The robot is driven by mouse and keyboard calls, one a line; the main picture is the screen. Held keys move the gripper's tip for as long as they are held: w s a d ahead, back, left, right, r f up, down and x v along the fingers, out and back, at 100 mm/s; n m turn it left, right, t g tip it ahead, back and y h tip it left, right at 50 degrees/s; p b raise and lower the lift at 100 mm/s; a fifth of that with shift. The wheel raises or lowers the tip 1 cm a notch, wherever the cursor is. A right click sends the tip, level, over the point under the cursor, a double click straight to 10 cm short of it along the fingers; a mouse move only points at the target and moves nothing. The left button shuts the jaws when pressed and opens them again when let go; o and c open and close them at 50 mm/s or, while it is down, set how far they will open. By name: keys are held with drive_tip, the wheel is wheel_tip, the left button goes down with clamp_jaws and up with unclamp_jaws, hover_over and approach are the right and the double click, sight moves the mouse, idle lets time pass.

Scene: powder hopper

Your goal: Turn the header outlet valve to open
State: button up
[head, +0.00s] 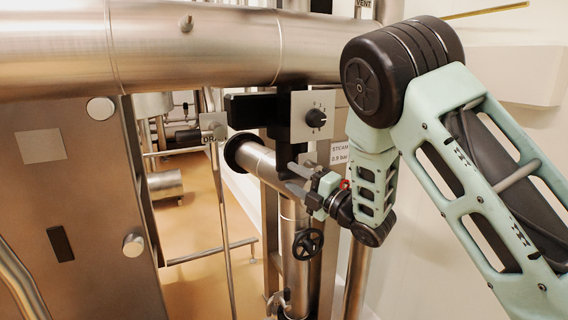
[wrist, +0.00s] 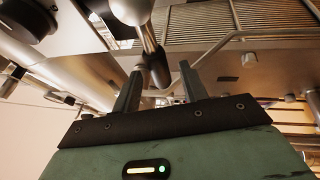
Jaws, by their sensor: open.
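A metal lever with a dark grip (wrist: 157,66) shows in the wrist view, its grip end between my fingers. I see no label naming it as the header outlet valve. In the head view a dark handle (head: 284,158) hangs below the black box, just by my fingertips. My gripper (head: 290,177) is open in front of the pipework; in the wrist view its fingers (wrist: 162,68) stand apart on either side of the grip. Gaps show beside the grip, and I cannot tell whether either finger touches it. The valve body is mostly hidden.
A large steel header pipe (head: 200,45) runs across above my gripper. A plate with a numbered black knob (head: 316,117) sits just above it. A black handwheel (head: 307,243) is below, and a steel cabinet (head: 70,200) stands left. Open floor (head: 195,235) shows between.

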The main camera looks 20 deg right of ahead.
sight(293, 177)
drive_tip(key=shift+p+x, duration=0.65)
drive_tip(key=shift+x, duration=1.45)
drive_tip(key=shift+c, duration=0.3)
clamp_jaws()
drive_tip(key=shift+m+b, duration=0.3)
drive_tip(key=shift+b, duration=0.4)
drive_tip(key=shift+d+r+m+b, duration=0.1)
drive_tip(key=shift+m+b, duration=0.2)
drive_tip(key=shift+b, duration=0.35)
drive_tip(key=shift+d+r+m+t+h+b, duration=0.2)
drive_tip(key=shift+r+m+t+b, duration=0.5)
drive_tip(key=shift+m+b, duration=0.5)
drive_tip(key=shift+d+r+m+t+h+b, duration=0.15)
drive_tip(key=shift+r+m+t+h+b, duration=0.25)
drive_tip(key=shift+r+m+b, duration=0.7)
drive_tip(key=shift+f, duration=0.3)
